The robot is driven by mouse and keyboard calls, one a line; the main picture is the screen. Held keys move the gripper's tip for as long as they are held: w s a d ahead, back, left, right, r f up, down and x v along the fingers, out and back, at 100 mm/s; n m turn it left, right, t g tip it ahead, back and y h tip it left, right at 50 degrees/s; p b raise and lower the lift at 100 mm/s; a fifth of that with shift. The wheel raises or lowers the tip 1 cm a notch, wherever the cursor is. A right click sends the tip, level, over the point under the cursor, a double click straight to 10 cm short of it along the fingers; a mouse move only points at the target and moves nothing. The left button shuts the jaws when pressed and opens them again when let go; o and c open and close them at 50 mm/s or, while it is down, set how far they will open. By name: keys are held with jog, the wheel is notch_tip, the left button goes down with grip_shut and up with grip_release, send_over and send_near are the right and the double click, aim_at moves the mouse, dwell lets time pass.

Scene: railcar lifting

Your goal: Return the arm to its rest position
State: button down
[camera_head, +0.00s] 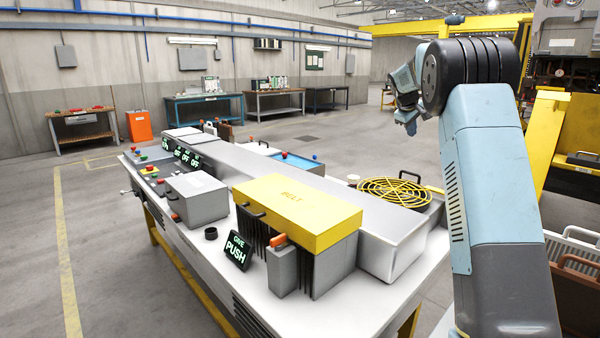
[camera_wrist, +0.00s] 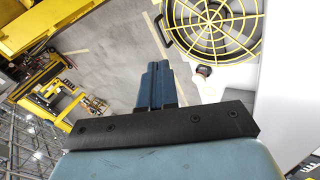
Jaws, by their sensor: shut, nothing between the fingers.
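My arm rises on the right of the head view, bent at a black ribbed joint, with its end pointing away from me. My gripper (camera_head: 411,124) is up in the air, beyond the right end of the workbench and apart from everything. In the wrist view my gripper (camera_wrist: 155,66) shows as two blue fingers lying side by side, shut and empty, with floor behind them. Part of the wrist is hidden behind the black joint in the head view.
The workbench (camera_head: 262,296) holds a yellow-topped box (camera_head: 297,212), a grey box (camera_head: 196,198) and a GIVE PUSH sign (camera_head: 238,250). A round yellow grille (camera_head: 395,191) is at its right end, also in the wrist view (camera_wrist: 212,25). A yellow frame (camera_head: 543,140) stands right of my arm.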

jog(key=s+a+r+m+y, duration=0.1)
jog(key=s+a+r, duration=0.15)
jog(key=s, duration=0.75)
jog(key=s+a+r+m+y, duration=0.15)
jog(key=s+a, duration=0.25)
jog(key=s, duration=0.7)
jog(key=s+a+r+m+y, duration=0.1)
jog(key=s+a+r, duration=0.2)
jog(key=s, duration=0.7)
jog(key=s+a+f+m, duration=0.1)
jog(key=s+a+f, duration=0.1)
jog(key=s, duration=0.7)
jog(key=s+a+f+y, duration=0.1)
jog(key=s+a+f, duration=0.1)
jog(key=s+f, duration=0.3)
jog(key=s+a+f+m, duration=0.1)
jog(key=s+f, duration=0.3)
jog(key=s, duration=1)
jog(key=shift+a+m, duration=0.35)
jog(key=shift+a, duration=0.5)
jog(key=shift+f, duration=0.1)
